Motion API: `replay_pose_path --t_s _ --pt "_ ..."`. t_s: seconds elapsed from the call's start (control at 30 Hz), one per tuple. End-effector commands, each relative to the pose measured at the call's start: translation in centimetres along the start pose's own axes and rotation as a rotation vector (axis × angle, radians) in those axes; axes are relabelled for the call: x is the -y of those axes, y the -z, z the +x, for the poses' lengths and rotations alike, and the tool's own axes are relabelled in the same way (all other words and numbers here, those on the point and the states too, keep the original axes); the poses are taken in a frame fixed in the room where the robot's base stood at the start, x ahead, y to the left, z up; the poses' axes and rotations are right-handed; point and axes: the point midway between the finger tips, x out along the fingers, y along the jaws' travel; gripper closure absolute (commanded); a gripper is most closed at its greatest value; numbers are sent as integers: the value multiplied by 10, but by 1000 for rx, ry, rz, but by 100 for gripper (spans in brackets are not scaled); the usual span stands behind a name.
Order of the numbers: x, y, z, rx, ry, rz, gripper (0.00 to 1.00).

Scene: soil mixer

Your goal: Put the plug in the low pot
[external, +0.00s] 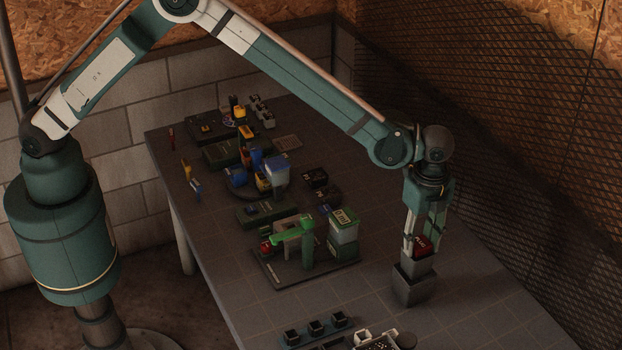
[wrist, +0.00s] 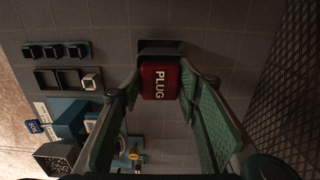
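The plug (wrist: 160,81) is a red block marked PLUG. It also shows in the external view (external: 421,245), between the fingers of my gripper (external: 422,250). In the wrist view, the fingertips of my gripper (wrist: 161,84) lie along its two sides with no clear gap. A stepped grey block (external: 414,288) is directly below; I cannot tell whether the plug touches it. Small dark square pots (external: 314,328) stand in a row near the front edge, and also at the upper left of the wrist view (wrist: 53,51). Which pot is the low one is unclear.
A green machine (external: 307,245) with a green-and-white box (external: 344,226) stands left of my gripper. Several tools and blue containers (external: 276,172) fill the table farther back. A dark mesh wall (external: 500,140) runs along the right. The table right of my gripper is clear.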

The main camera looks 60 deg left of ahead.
Motion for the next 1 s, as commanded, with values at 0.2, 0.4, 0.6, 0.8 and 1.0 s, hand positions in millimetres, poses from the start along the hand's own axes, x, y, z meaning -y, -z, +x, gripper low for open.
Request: replay_pose_path --t_s 0.2,0.4,0.6,0.8,1.0 --pt "0 0 -1 0 0 0 54" --pt "0 0 -1 0 0 0 54" --pt "0 0 -5 0 0 0 54" --pt "0 0 -24 0 0 0 54" --pt "0 0 -55 0 0 0 54"
